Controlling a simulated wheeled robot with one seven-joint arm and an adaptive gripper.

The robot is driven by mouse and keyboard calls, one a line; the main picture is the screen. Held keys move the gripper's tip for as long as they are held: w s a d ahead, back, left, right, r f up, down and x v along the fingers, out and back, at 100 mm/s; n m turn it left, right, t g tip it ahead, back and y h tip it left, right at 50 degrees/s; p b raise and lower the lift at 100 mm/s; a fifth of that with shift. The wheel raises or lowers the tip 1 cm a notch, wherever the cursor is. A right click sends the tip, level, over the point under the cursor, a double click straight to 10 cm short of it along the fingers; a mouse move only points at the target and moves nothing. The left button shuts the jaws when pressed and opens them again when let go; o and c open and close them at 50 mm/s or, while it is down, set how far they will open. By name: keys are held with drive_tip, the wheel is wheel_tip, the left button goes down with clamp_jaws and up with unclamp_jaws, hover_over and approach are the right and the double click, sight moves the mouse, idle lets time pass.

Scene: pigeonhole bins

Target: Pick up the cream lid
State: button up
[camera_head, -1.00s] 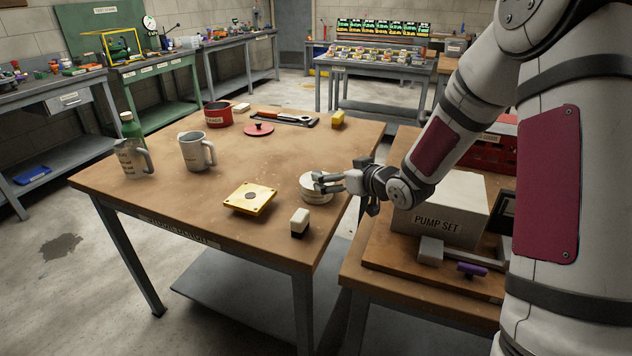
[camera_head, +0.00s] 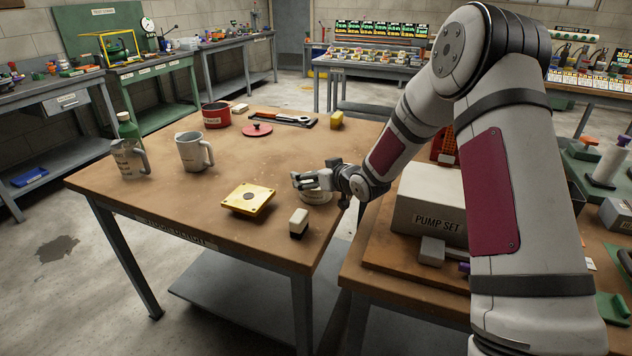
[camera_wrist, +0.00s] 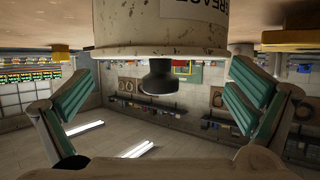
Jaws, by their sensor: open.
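A cream canister with a dark-lettered label (camera_wrist: 150,22) stands on the wooden table near its right edge; the wrist view shows it upside down. The cream lid (camera_wrist: 150,51) is on the canister, with a dark knob (camera_wrist: 158,77) at its centre. In the head view the canister (camera_head: 316,198) shows below my fingers, which hide most of the lid. My gripper (camera_head: 299,181) is open at the lid's height. In the wrist view its two green-padded fingers (camera_wrist: 158,98) are spread on either side of the knob, with clear gaps.
A yellow plate (camera_head: 248,198) and a cream-and-black block (camera_head: 299,222) lie nearby on the table (camera_head: 150,205). Grey mugs, a green bottle, a red pot (camera_head: 215,115) and a red lid (camera_head: 257,130) stand farther off. The pump set box (camera_head: 428,215) is on the right bench.

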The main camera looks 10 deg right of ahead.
drive_tip(key=shift+c, duration=0.6)
drive_tip(key=c, duration=1.6)
drive_tip(key=shift+c, duration=0.2)
